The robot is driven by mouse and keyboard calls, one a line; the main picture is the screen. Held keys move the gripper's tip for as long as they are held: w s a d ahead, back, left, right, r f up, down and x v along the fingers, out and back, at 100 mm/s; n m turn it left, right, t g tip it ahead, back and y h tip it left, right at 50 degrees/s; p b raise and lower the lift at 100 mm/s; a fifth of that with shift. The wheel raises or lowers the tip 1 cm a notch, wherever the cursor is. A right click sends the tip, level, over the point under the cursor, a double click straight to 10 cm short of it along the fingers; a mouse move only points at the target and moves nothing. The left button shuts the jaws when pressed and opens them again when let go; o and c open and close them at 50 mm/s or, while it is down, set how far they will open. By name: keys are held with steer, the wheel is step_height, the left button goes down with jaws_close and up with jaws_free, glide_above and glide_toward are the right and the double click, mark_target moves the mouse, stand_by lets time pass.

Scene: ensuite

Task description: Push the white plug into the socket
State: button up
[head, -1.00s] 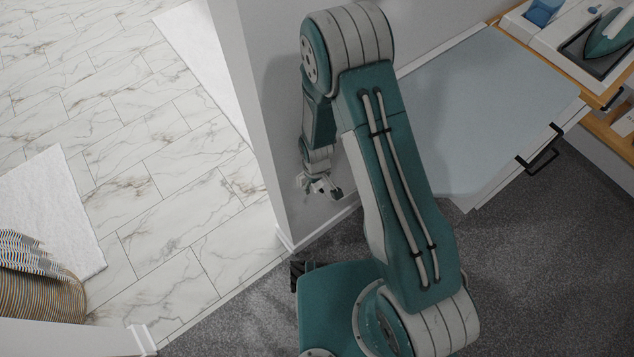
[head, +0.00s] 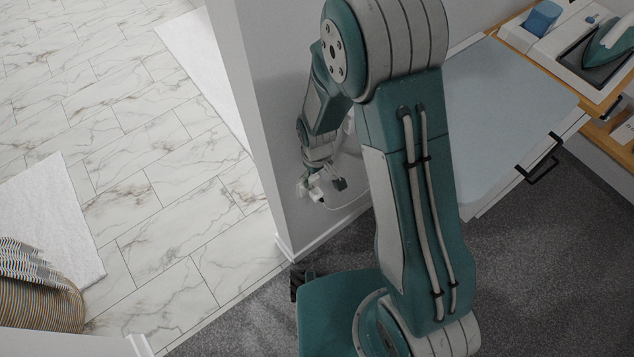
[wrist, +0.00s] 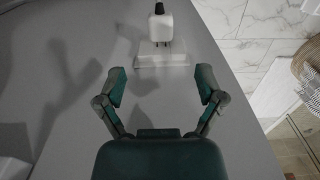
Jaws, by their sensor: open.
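The white plug (wrist: 160,27) is near the top of the wrist view, with a dark cord end on it. Its thin dark prongs show at its lower edge, over the white socket plate (wrist: 150,60) on the grey wall. I cannot tell whether the prong tips are in the holes. My gripper (wrist: 161,88) is open and empty, its two fingers spread apart below the plate in the picture and clear of the plug. In the head view my gripper (head: 322,188) is by the wall, with the small white plug (head: 315,193) at it; the socket is not distinguishable there.
A thin white cable (head: 347,206) hangs in a curve beside the wall. The wall's end corner (head: 277,215) is close to the left. A pale blue-grey board (head: 510,95) and a wooden unit with an iron (head: 615,35) stand right. Grey carpet (head: 545,260) is open at lower right.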

steer(key=shift+w+a+r, duration=0.1)
steer(key=shift+w+r, duration=0.05)
steer(key=shift+r, duration=0.4)
steer(key=shift+w+r, duration=0.1)
steer(key=shift+r, duration=0.45)
